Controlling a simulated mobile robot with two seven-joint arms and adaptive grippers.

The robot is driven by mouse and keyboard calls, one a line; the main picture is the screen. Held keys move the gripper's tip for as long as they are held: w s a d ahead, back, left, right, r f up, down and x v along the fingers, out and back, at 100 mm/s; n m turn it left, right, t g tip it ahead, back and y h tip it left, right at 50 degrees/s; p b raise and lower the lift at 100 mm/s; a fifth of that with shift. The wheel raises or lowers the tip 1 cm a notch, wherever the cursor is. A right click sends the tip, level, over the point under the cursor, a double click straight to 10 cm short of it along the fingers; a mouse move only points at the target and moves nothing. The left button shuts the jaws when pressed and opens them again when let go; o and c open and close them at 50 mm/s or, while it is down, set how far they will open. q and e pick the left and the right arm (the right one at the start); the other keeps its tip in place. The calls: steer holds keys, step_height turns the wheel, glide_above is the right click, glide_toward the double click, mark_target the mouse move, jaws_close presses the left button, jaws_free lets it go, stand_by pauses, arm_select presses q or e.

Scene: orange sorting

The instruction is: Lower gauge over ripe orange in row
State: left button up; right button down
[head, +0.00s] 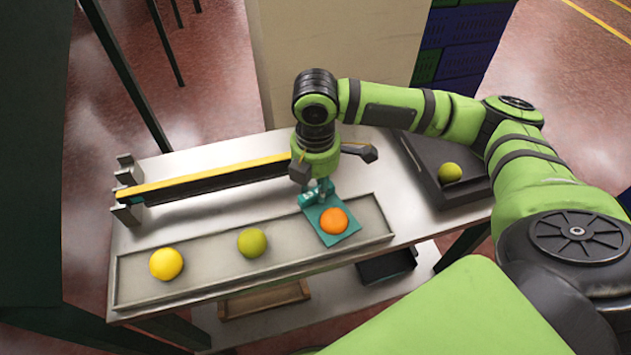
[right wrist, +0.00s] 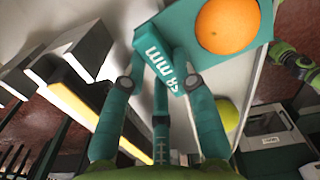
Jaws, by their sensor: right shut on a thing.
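My right gripper (head: 317,185) is shut on the teal gauge's handle (head: 318,194), over the long shallow tray. The gauge's flat square plate (head: 349,232) shows a ripe orange (head: 333,221) within its outline, with teal around the fruit. I cannot tell how far the plate is down around it or whether it touches the tray. In the right wrist view the fingers hold the handle (right wrist: 161,54), marked "85 mm", and the orange (right wrist: 228,25) shows at the plate. A greenish fruit (head: 252,243) and a yellow fruit (head: 166,264) lie further left in the row. My left gripper is not seen.
The tray (head: 205,285) lies along the table's front. Behind it, a yellow-topped dark bar (head: 215,178) rests on a grey bracket (head: 127,190). A dark bin (head: 425,165) with a greenish fruit (head: 450,173) stands to the right. The white tabletop (head: 230,215) is bare between bar and tray.

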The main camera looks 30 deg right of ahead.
steer(key=shift+f, duration=0.5)
steer(key=shift+r, duration=0.1)
stand_by(0.8)
steer(key=shift+r+p, duration=4)
steer(key=shift+p, duration=0.85)
